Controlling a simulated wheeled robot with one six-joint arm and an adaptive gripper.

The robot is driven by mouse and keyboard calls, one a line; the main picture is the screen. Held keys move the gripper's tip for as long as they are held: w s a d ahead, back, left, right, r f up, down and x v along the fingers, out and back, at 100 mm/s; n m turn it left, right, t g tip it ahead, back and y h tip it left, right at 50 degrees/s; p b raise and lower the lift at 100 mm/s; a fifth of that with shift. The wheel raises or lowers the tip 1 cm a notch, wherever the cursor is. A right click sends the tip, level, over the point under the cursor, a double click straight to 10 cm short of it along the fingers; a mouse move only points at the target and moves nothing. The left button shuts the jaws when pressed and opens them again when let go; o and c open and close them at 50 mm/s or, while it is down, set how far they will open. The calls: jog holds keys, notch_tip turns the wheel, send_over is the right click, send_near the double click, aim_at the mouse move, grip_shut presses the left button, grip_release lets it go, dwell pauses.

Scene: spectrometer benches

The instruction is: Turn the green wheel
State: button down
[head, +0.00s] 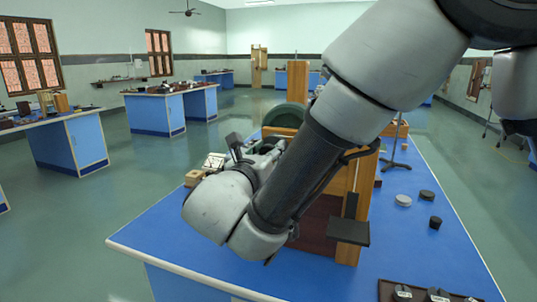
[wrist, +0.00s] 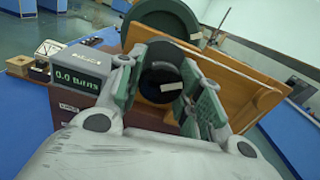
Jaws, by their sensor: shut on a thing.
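A large dark green wheel (wrist: 165,14) with a pale mark on its rim stands at the top of the wrist view. It also shows in the head view (head: 286,116), behind my arm. Nearer, a dark round knob (wrist: 160,76) with a white strip is between the fingers of my gripper (wrist: 161,64), in front of a wooden panel (wrist: 235,85). The gripper is shut on this knob, one finger on each side. The green wheel is beyond the fingertips, apart from them. In the head view my arm hides much of the gripper and the knob.
A grey display box (wrist: 78,72) reading 0.0 stands left of the gripper. The blue bench top (head: 180,230) is mostly clear at the left front. Small dark discs (head: 427,195) and a stand (head: 395,150) are at the right. A tray (head: 388,288) lies at the front right.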

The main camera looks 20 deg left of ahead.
jog(key=n, duration=0.4)
jog(key=shift+n, duration=2.4)
jog(key=c, duration=0.9)
grip_release()
jog(key=shift+c, duration=0.2)
jog(key=s, duration=1.2)
jog(key=shift+a, duration=0.4)
